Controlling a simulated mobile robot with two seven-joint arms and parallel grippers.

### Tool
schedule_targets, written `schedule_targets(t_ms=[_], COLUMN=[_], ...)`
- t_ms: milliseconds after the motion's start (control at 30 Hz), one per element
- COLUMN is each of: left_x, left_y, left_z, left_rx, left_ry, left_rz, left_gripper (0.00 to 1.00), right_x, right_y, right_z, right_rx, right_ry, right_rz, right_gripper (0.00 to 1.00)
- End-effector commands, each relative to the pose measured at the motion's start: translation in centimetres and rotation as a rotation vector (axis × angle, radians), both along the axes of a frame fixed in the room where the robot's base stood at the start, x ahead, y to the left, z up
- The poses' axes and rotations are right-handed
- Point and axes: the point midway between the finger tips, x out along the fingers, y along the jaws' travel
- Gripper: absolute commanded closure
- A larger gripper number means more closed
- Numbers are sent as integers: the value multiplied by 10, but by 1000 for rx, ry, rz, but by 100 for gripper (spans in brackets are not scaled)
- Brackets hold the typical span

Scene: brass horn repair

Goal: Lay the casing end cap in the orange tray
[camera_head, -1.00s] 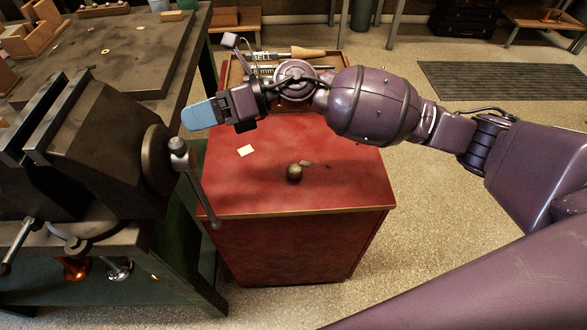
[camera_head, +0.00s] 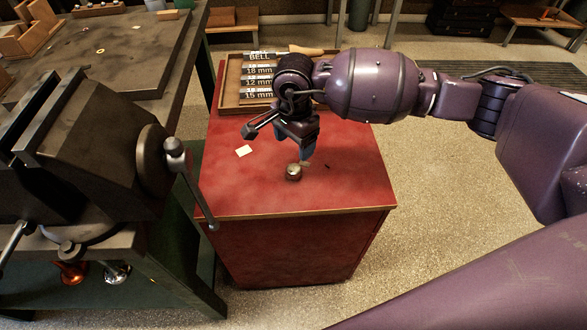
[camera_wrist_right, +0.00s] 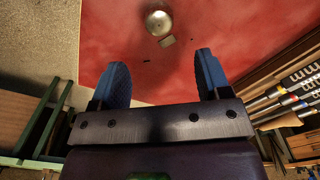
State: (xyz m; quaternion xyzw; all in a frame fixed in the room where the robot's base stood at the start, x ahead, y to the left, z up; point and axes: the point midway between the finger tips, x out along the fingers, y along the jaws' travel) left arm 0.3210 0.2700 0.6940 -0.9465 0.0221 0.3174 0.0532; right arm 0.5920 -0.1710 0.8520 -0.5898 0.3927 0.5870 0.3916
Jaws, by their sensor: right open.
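A small round brass-coloured piece, which looks like the casing end cap (camera_head: 293,173), sits on the red cabinet top (camera_head: 240,185). In the right wrist view the cap (camera_wrist_right: 158,22) shows ahead of the fingertips, roughly midway between them. My right gripper (camera_head: 306,153) points down just behind and above the cap, apart from it. In the right wrist view the gripper (camera_wrist_right: 161,60) has its two blue fingers spread with nothing between them. I see no tray that is plainly orange. My left gripper is out of view.
A brown wooden tray (camera_head: 229,100) of labelled mandrels stands at the cabinet's back. A pale paper square (camera_head: 243,151) lies left of the cap. A large dark vise (camera_head: 90,150) on the left bench has its handle (camera_head: 190,180) beside the cabinet. The cabinet top's front is clear.

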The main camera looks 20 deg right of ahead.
Motion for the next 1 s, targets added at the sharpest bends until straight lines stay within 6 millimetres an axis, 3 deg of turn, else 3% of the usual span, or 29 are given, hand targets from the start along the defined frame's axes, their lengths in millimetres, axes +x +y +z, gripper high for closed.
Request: schedule_targets(t_ms=[200,467,767,1000], left_x=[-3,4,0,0], left_y=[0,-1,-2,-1], left_z=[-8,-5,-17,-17], left_rx=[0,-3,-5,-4], left_ry=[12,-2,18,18], left_rz=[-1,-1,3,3], left_gripper=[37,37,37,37], right_x=[-1,-2,-3,-2], right_y=[1,1,4,3], right_z=[-36,-51,-91,-95], right_rx=[2,3,5,4], right_ry=[8,5,7,1], right_rz=[-2,-2,-3,-2], right_gripper=[30,30,30,30])
